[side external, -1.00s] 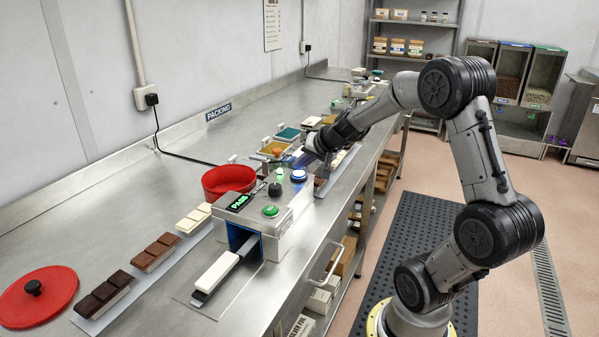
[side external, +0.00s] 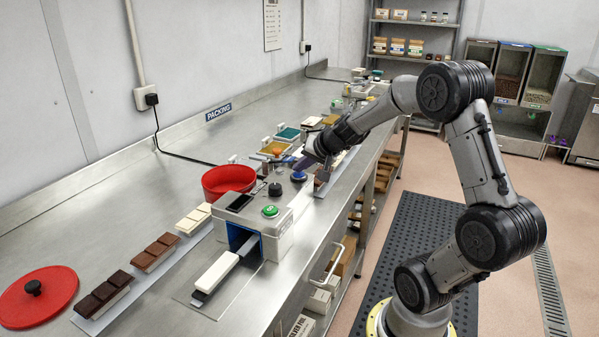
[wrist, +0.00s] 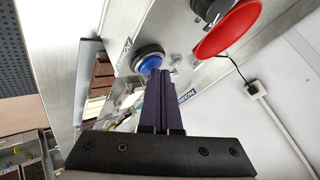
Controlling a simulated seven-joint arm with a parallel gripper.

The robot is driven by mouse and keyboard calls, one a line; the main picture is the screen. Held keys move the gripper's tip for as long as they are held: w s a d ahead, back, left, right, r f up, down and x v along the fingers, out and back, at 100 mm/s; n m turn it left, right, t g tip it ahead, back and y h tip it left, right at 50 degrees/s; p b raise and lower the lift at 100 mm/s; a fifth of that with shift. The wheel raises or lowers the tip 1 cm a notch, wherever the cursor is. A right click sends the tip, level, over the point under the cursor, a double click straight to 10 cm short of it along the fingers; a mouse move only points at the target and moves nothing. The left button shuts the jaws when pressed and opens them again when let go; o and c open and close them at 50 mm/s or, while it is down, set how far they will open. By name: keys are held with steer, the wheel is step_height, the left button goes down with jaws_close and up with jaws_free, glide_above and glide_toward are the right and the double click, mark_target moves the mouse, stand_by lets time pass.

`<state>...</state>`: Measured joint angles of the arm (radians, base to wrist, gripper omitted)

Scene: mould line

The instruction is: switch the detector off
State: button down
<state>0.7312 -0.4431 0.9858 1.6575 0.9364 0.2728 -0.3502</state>
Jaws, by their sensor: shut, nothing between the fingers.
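The detector (side external: 276,236) is a grey metal box on the steel bench in the side view, with an opening through it. Its small display (side external: 239,203) is dark. A green button (side external: 270,211), a black knob (side external: 275,189) and a blue button (side external: 298,176) are on its top. The blue button is not glowing; it also shows in the wrist view (wrist: 149,60). My gripper (side external: 303,164) is shut and empty, close to the blue button. In the wrist view its fingertips (wrist: 160,73) overlap the button's edge; I cannot tell whether they touch.
A red pot (side external: 228,181) stands just behind the detector. A white bar (side external: 216,272) lies on the strip at the opening. Chocolate bars (side external: 155,253) lie in a row to the left, near a red lid (side external: 38,297). Trays (side external: 275,148) stand beyond the detector.

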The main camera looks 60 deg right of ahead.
mark_target(301, 175)
stand_by(0.4)
steer(key=shift+r, duration=0.45)
steer(key=shift+r, duration=2.9)
